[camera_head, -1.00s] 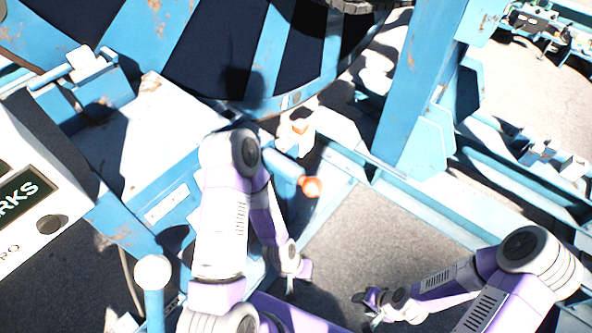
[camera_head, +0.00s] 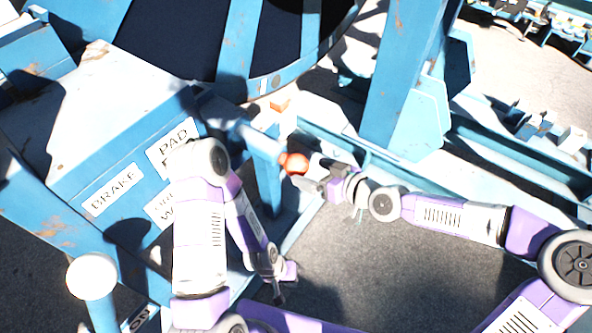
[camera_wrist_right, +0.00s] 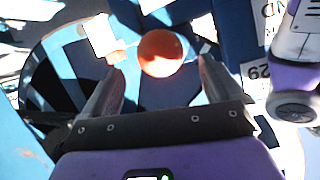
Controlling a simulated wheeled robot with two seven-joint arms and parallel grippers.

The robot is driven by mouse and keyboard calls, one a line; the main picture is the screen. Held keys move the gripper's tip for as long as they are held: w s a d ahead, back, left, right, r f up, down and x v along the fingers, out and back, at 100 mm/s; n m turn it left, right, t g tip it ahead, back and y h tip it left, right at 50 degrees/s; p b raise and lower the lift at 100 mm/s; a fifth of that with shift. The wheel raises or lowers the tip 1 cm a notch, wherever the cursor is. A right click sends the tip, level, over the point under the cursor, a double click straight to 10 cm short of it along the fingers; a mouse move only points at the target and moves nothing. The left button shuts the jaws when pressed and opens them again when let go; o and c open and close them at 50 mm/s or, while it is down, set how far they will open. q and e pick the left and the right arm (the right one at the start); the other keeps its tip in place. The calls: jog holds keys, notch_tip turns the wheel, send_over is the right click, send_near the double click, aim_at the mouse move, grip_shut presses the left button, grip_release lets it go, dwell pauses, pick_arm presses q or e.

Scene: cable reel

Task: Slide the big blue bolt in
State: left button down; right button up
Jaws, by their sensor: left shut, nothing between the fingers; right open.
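The blue bolt (camera_head: 240,130) runs along the frame beside the reel and ends in an orange ball knob (camera_head: 294,163). My right gripper (camera_head: 310,176) is at the knob, coming from the right. In the right wrist view the knob (camera_wrist_right: 162,52) appears between the two open fingertips (camera_wrist_right: 158,75), at or just beyond their tips; I cannot tell whether they touch it. The bolt's far part is hidden or in shadow. My left gripper (camera_head: 282,292) is shut and empty, low over the ground, away from the bolt.
A blue cabinet with white labels (camera_head: 110,190) stands at the left. The large reel (camera_head: 290,65) is behind the bolt, and a blue upright (camera_head: 392,90) stands to its right. A white-topped blue post (camera_head: 91,276) is at lower left. Open asphalt (camera_head: 390,260) lies below the right arm.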

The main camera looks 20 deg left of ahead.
aim_at(296, 166)
pick_arm(q)
jog(key=shift+f+b, duration=0.95)
jog(key=shift+f, duration=0.05)
pick_arm(e)
jog(key=shift+x, duration=3.55)
